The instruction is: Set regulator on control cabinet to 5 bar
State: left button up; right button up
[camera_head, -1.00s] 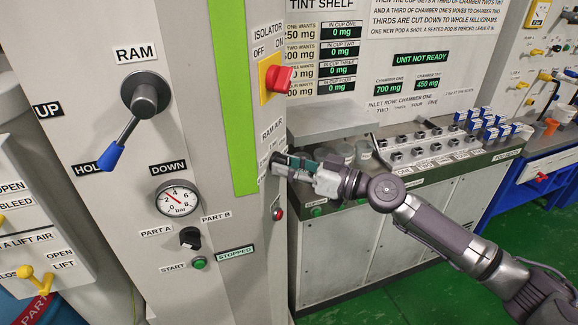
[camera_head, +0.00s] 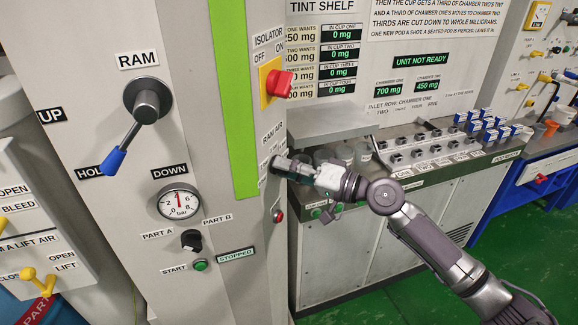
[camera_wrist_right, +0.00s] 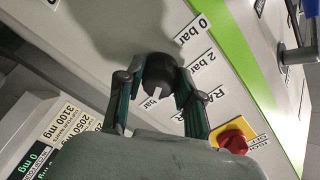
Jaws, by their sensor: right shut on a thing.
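The black regulator knob (camera_wrist_right: 158,72) is on the side face of the control cabinet (camera_head: 205,120), among labels reading 0 bar and 2 bar. My right gripper (camera_wrist_right: 156,88) is shut on the knob, one dark finger on each side; a pale pointer mark shows on the knob. In the head view the right gripper (camera_head: 280,164) reaches the cabinet's side below the RAM AIR label and largely hides the knob. The round gauge (camera_head: 179,201) on the front has its red needle about straight up, between 4 and 6 bar. My left gripper is out of view.
The red isolator switch (camera_head: 278,82) on its yellow plate is above the gripper. The RAM lever (camera_head: 133,124) with a blue grip is on the front. A tint shelf counter (camera_head: 395,168) with several cups stands behind my right arm.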

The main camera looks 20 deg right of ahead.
jog(key=m, duration=0.2)
jog(key=m+p, duration=0.1)
jog(key=shift+r+m+p, duration=0.3)
jog(key=shift+r+m, duration=0.1)
jog(key=shift+m+p, duration=1)
jog(key=shift+m, duration=0.9)
jog(key=o, duration=0.9)
jog(key=shift+w, duration=0.1)
jog(key=shift+o, duration=1.2)
jog(key=shift+w+a+f, duration=0.1)
jog(key=shift+a+f, duration=0.05)
jog(key=shift+f, duration=0.05)
jog(key=v, duration=1.2)
